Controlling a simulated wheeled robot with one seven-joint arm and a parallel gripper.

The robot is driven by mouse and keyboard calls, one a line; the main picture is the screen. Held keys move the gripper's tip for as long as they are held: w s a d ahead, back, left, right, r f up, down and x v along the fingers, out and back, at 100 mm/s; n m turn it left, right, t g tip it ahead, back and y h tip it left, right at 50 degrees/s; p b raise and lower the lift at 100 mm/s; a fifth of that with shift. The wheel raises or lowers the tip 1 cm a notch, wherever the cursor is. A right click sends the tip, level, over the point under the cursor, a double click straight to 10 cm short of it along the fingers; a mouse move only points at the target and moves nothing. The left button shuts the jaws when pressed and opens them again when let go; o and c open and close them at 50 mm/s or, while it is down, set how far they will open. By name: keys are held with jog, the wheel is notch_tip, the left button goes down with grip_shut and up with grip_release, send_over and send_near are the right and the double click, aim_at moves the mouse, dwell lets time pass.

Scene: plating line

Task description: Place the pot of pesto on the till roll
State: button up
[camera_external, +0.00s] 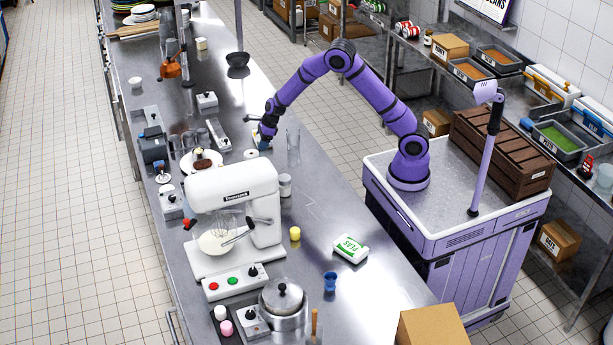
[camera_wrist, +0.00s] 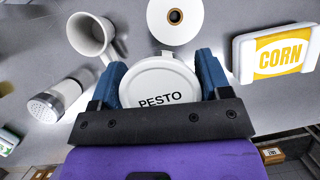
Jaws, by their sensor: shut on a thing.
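The pot of pesto (camera_wrist: 160,83) has a round white lid marked PESTO. In the wrist view it sits between the blue fingers of my gripper (camera_wrist: 160,80), which is shut on it. The till roll (camera_wrist: 175,20) is a white roll with a brown core, its end facing the camera, just beyond the pot at the top of the picture. A small gap shows between them in that view; the height of the pot above the counter is unclear. In the external view my gripper (camera_external: 263,139) is over the far part of the steel counter, and the pot is hard to make out there.
In the wrist view a white mug (camera_wrist: 88,35) and a shaker (camera_wrist: 58,102) stand left, and a CORN pack (camera_wrist: 277,54) lies right. In the external view a clear glass (camera_external: 293,140) stands right of my gripper. The white mixer (camera_external: 237,205) is nearer.

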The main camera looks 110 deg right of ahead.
send_over(247, 154)
jog(key=s, duration=0.1)
jog(key=shift+s+f, duration=0.1)
jog(key=shift+f, duration=1.95)
jog(key=shift+f, duration=0.1)
jog(key=o, duration=1)
jog(key=shift+c, duration=0.2)
